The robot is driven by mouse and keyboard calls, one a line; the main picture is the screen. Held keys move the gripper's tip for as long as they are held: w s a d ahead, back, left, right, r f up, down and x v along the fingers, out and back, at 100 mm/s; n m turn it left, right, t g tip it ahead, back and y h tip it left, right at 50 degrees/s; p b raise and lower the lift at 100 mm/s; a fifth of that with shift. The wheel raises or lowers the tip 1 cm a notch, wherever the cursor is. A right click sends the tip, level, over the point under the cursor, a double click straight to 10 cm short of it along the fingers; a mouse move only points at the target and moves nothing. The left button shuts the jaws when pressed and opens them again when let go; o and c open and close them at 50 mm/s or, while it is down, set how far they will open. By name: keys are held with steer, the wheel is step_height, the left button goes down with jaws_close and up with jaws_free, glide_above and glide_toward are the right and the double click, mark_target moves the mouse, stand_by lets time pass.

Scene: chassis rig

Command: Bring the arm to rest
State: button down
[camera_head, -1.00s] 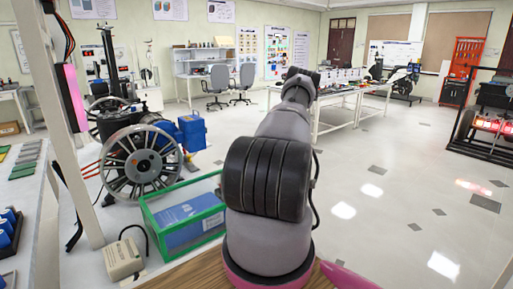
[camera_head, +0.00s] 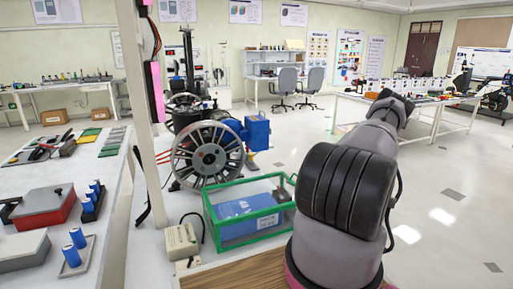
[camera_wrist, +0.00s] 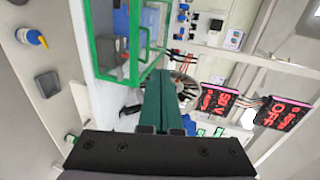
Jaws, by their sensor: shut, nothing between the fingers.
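My arm (camera_head: 345,190) rises from the lower right of the head view and reaches away toward the back of the room. It is grey with a black ribbed joint. My gripper (camera_wrist: 163,78) shows in the wrist view as two green fingers side by side, shut with nothing between them. In the head view the gripper's fingers are hidden beyond the arm.
A green-framed clear bin (camera_head: 207,222) with a blue block inside stands left of my arm. A white adapter box (camera_head: 181,241) is beside it, and a spoked wheel (camera_head: 207,155) behind. A bench (camera_head: 120,215) fills the left. Open floor (camera_head: 455,225) lies right. The wrist view shows red-lit displays (camera_wrist: 285,113).

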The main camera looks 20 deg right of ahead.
steer(key=a+r+g+h, duration=0.2)
steer(key=a+r+h, duration=0.8)
steer(key=a+r, duration=1.6)
steer(key=s+a+r+m+t+h, duration=0.2)
steer(key=s+a+r+t+h, duration=0.15)
steer(key=s+a+r, duration=0.55)
steer(key=s+a+m+t, duration=0.1)
steer(key=s+a+t, duration=0.1)
steer(key=s, duration=0.5)
steer(key=s+a+m+t, duration=0.1)
steer(key=s+a+t, duration=0.2)
steer(key=s, duration=0.3)
steer(key=shift+s+a+r+t, duration=0.3)
steer(key=shift+s+r+t, duration=0.05)
steer(key=shift+s, duration=0.05)
steer(key=shift+y, duration=0.25)
